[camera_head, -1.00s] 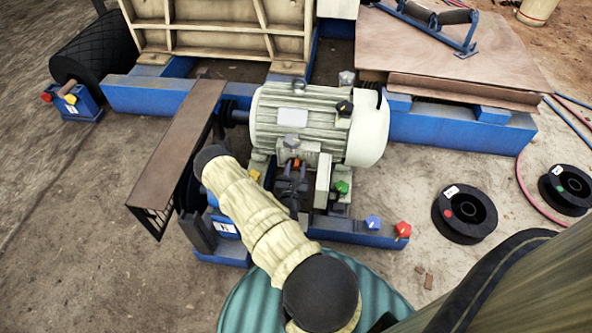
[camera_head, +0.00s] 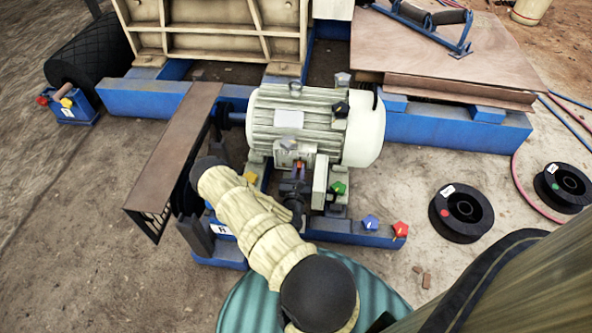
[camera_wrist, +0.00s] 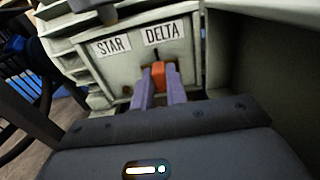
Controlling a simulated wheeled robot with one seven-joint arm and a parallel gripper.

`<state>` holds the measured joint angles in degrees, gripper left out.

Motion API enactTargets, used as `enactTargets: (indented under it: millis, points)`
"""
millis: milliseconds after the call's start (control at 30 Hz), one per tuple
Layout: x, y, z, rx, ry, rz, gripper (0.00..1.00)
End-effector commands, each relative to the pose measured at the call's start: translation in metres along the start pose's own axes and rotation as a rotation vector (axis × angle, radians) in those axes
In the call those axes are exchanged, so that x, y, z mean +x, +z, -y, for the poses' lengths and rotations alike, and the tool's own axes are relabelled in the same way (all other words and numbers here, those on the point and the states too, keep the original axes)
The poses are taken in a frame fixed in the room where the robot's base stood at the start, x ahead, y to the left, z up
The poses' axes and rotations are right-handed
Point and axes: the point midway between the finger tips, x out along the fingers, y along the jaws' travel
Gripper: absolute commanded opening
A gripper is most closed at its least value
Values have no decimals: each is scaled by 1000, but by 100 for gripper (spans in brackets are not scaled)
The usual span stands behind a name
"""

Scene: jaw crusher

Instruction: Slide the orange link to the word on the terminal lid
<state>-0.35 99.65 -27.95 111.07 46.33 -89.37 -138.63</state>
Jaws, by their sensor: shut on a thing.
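The orange link (camera_wrist: 158,74) stands upright between the two fingers of my gripper (camera_wrist: 158,88) in the wrist view. My gripper is shut on it. The link is just below the DELTA label (camera_wrist: 162,33), to the right of the STAR label (camera_wrist: 112,46), on the pale panel (camera_wrist: 95,75). A dark slot shows at its top. In the head view my gripper (camera_head: 297,172) is at the front of the pale green motor (camera_head: 310,122), its jaws partly hidden. No word on a lid is readable there.
A pale upright plate (camera_head: 320,186) stands close to the right of my gripper. Green (camera_head: 338,187), blue (camera_head: 370,222) and red (camera_head: 400,229) knobs sit nearby. A brown belt guard (camera_head: 172,150) is at the left. Black spools (camera_head: 461,213) lie on open ground at the right.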

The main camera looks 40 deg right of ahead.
Motion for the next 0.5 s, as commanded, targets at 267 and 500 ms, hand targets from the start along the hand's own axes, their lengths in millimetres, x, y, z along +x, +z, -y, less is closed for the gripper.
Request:
enactTargets:
  millis: [267,500]
  points:
    - [-1,0,5,-5,-12,-2,36]
    - [0,0,4,-3,-9,-1,36]
